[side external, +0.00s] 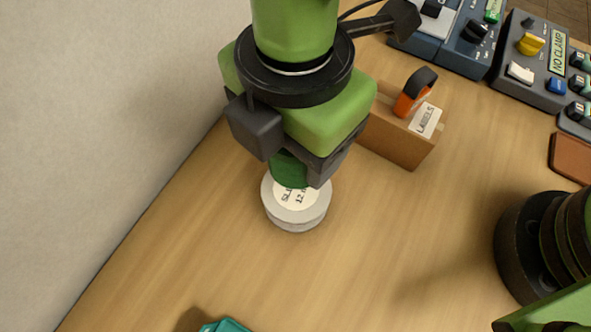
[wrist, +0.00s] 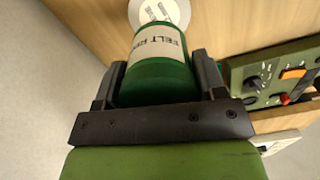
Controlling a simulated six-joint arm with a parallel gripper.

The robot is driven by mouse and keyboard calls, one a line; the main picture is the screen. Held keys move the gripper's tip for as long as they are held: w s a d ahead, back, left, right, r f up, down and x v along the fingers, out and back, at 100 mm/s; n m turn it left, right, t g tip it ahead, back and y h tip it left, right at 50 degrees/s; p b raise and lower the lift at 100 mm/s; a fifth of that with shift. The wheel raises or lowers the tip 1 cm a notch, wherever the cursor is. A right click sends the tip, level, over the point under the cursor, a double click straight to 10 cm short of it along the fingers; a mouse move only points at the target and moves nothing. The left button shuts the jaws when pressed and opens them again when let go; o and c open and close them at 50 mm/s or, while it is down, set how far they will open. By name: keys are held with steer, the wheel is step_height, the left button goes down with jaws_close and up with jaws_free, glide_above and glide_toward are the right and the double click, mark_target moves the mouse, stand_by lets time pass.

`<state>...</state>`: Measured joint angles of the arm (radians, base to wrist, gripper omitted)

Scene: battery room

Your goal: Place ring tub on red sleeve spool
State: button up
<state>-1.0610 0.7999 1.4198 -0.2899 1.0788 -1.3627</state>
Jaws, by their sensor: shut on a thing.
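The ring tub (wrist: 160,75) is a dark green cylinder with a white label beginning "FELT R". It also shows in the side view (side external: 286,172), mostly hidden by the fingers. My gripper (wrist: 160,88) is shut on it, one finger on each side; the gripper also shows in the side view (side external: 291,160). A pale grey-white spool (side external: 297,216) with a label beginning "SL" and "12" stands on the wooden table below the tub; no red shows on it. The tub overlaps the spool's back edge in the side view. I cannot tell if they touch. The spool also shows in the wrist view (wrist: 160,11).
A brown box marked LABELS (side external: 400,138), with an orange and black item (side external: 415,92), stands close behind right. Control panels (side external: 540,62) line the back right. A teal object (side external: 226,326) lies at the front edge. A wall bounds the left. Table right of the spool is clear.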

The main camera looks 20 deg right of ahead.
mark_target(295, 175)
step_height(295, 175, down, 7)
steer(key=shift+r, duration=0.1)
stand_by(0.4)
steer(key=o, duration=0.9)
steer(key=shift+o, duration=0.3)
step_height(295, 175, up, 12)
